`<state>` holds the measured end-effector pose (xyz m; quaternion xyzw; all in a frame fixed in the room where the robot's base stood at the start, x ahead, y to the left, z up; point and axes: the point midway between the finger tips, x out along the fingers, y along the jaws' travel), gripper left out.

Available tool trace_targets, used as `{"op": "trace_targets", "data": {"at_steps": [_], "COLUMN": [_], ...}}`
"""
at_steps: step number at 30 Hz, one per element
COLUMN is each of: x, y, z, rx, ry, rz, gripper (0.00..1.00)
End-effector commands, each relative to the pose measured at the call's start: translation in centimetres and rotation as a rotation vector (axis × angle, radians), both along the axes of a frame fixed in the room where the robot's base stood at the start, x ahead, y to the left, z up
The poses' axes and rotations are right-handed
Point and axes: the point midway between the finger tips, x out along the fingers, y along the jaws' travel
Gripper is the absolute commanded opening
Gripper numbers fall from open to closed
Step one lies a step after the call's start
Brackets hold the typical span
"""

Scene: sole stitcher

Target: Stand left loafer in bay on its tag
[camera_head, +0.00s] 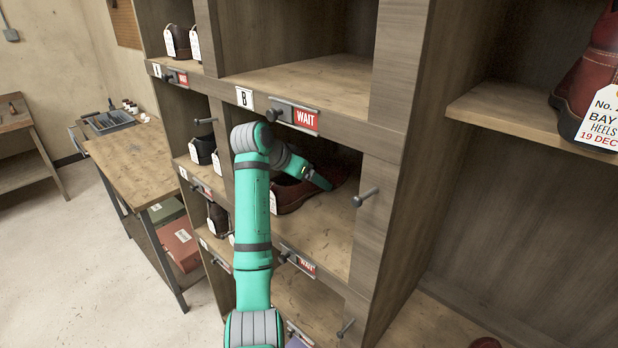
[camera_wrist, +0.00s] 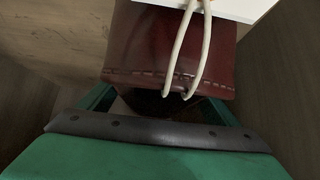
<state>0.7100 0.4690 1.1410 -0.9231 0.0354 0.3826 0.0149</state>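A dark red leather shoe (camera_head: 290,197), which I take as the loafer, is in the middle bay below the label B. A white tag (camera_head: 273,201) hangs at its left end. My gripper (camera_head: 322,180) is inside this bay, over the shoe. In the wrist view the stitched leather (camera_wrist: 175,50) fills the space just ahead of my gripper (camera_wrist: 160,102). Its fingers are set wide apart at the leather's lower edge, with the tips partly hidden. I cannot tell whether they press on it.
Wooden shelf dividers and pegs (camera_head: 365,197) border the bay. The bay above (camera_head: 300,78) looks empty, with a WAIT sign (camera_head: 306,119) on its front rail. Tagged shoes (camera_head: 205,150) fill the left column. A large red boot (camera_head: 590,80) stands upper right. A workbench (camera_head: 130,160) is at left.

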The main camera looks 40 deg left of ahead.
Motion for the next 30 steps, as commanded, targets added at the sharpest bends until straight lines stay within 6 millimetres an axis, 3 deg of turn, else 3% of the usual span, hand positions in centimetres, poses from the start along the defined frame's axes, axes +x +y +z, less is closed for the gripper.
{"op": "trace_targets", "data": {"at_steps": [5, 11, 13, 24, 30], "x": [-0.4, -2.6, -3.6, -11.5, -13.8], "y": [0.0, 0.3, 0.3, 1.0, 1.1], "z": [0.6, 2.9, 4.0, 3.7, 3.7], "rx": [0.001, 0.002, 0.003, 0.002, 0.002], "ry": [0.000, -0.002, -0.003, 0.001, 0.001], "rz": [0.000, 0.001, 0.001, 0.004, 0.002], "gripper": [0.84, 0.84, 0.84, 0.84, 0.84]}}
